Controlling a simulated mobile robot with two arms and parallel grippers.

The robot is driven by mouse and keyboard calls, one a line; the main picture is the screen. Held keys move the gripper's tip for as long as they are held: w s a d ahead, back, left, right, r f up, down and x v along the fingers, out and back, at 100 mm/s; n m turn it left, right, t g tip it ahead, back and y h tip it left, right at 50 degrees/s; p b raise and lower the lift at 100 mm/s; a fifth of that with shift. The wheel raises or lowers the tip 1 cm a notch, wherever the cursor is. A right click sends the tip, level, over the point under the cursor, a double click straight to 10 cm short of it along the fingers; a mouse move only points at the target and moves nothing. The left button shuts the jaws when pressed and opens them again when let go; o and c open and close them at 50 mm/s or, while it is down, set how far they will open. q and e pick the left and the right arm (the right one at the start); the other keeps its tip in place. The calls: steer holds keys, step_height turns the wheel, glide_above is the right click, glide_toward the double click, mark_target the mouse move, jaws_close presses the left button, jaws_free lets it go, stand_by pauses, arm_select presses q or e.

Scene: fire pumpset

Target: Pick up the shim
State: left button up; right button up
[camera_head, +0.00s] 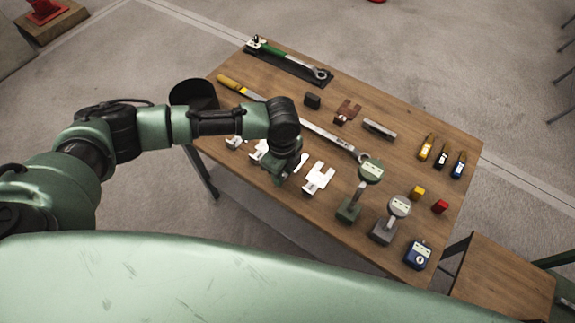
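A white slotted shim plate (317,178) lies flat on the wooden table near its front edge. Another white plate (258,151) of similar look lies to the left, partly hidden by my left arm. A reddish-brown slotted piece (346,112) lies farther back. My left gripper (290,172) points down over the table between the two white plates, just left of the first one. A thin white piece shows beside its fingers. The arm hides the fingertips, so I cannot tell whether they are open or touching anything. My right gripper is not in view.
The table (405,115) also holds a long wrench (330,137), green-handled tool (285,57), dial gauges on stands (348,209) (383,231), a blue device (418,255) and small markers (441,160). A smaller wooden table (505,280) stands at the lower right.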

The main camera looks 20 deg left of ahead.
arm_select(q)
jaws_close()
stand_by(1.4)
